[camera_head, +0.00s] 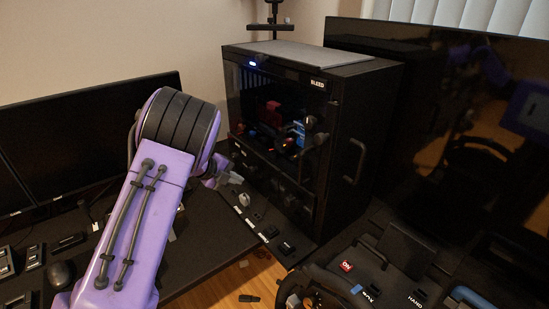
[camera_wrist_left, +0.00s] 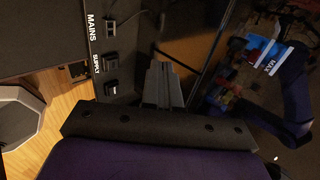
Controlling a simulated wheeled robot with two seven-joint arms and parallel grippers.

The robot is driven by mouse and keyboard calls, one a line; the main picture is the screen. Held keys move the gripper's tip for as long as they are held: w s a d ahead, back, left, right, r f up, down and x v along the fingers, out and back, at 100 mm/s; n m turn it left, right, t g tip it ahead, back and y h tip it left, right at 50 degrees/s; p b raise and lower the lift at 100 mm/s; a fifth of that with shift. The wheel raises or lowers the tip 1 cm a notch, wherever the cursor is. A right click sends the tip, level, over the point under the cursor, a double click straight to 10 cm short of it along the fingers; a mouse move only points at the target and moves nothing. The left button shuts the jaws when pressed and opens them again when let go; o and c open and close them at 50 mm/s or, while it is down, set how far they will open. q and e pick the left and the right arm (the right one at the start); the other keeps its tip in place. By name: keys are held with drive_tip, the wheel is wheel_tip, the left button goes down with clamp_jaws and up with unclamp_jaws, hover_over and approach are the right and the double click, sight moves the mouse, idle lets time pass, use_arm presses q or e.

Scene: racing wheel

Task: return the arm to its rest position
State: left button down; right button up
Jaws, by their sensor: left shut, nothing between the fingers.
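My left arm (camera_head: 135,225) is purple with black bands and reaches in from the lower left of the head view. Its gripper (camera_head: 222,182) is small there, partly hidden behind the arm, in front of the black PC case. In the left wrist view the grey fingers of my left gripper (camera_wrist_left: 163,84) are together with nothing between them. They are over the dark panel with switches labelled MAINS and SUPPLY (camera_wrist_left: 108,75). I cannot tell exactly how far they are from it. My right gripper is in neither view.
The PC case (camera_head: 345,140), labelled BLEED, stands close beside the gripper. A large dark screen (camera_head: 450,110) is at right and monitors (camera_head: 90,130) at left. A racing wheel rig with labelled controls (camera_head: 385,265) fills the lower right. A mouse (camera_head: 60,274) lies on the left desk.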

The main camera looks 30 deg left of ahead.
use_arm(q)
drive_tip(key=shift+s, duration=0.15)
drive_tip(key=s+d+f+n+t+y, duration=0.1)
drive_tip(key=s+d+f+n+y, duration=0.3)
drive_tip(key=f+n, duration=0.65)
drive_tip(key=s+d+f+n+t+y, duration=0.1)
drive_tip(key=s+d+f+n, duration=0.5)
drive_tip(key=n, duration=0.7)
drive_tip(key=s+d+f+n+g, duration=0.1)
drive_tip(key=s+f, duration=0.3)
drive_tip(key=s, duration=0.4)
drive_tip(key=s+d+f+n+g+y+b, duration=0.1)
drive_tip(key=s+d+f+g, duration=0.3)
drive_tip(key=s, duration=0.4)
drive_tip(key=s+d+f+n+g+b, duration=0.1)
drive_tip(key=s+d+f+n+g, duration=0.1)
drive_tip(key=s, duration=0.6)
wheel_tip(320, 180, down, 3)
drive_tip(key=shift+s+d+r+n+g, duration=0.2)
drive_tip(key=shift+d+n+g, duration=0.1)
drive_tip(key=shift+d+n, duration=0.2)
